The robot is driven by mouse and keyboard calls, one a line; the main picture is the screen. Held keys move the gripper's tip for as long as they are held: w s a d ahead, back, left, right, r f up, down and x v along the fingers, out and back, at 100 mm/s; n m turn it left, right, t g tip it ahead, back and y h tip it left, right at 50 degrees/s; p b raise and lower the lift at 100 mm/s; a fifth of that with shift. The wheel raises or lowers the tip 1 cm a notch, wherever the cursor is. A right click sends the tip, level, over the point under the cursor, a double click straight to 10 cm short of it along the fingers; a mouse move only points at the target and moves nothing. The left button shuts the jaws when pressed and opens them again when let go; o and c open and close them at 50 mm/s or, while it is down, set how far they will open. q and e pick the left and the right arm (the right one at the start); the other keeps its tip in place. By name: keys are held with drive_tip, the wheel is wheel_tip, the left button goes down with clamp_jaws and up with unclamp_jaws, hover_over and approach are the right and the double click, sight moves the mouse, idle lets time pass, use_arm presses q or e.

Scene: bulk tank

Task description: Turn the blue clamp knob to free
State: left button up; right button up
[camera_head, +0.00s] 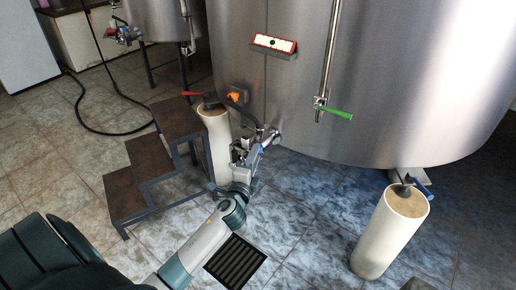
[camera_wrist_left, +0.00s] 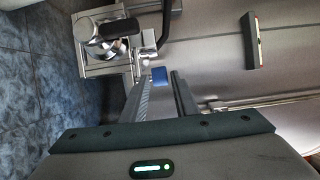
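The blue clamp knob (camera_wrist_left: 160,75) shows in the left wrist view as a small blue block in front of the grey tank wall. It lies between or just beyond my left fingertips, with a narrow gap on each side. My left gripper (camera_wrist_left: 160,82) is open around that spot. In the head view my left gripper (camera_head: 259,146) is low at the tank's front, beside the pipe fitting. The knob is mostly hidden there by the gripper, with only a bluish patch near the fingertips. I cannot tell whether a finger touches it.
A metal valve fitting with a black handle (camera_wrist_left: 119,28) sits close to my left fingers. Another white post (camera_head: 391,235) stands at right. A green-handled valve (camera_head: 336,113) hangs on the tank (camera_head: 400,80).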

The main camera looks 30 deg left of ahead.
use_arm(q)
drive_tip(key=x, duration=0.3)
drive_tip(key=shift+w, duration=0.2)
drive_tip(key=shift+w+a, duration=0.15)
drive_tip(key=shift+w, duration=0.2)
clamp_jaws()
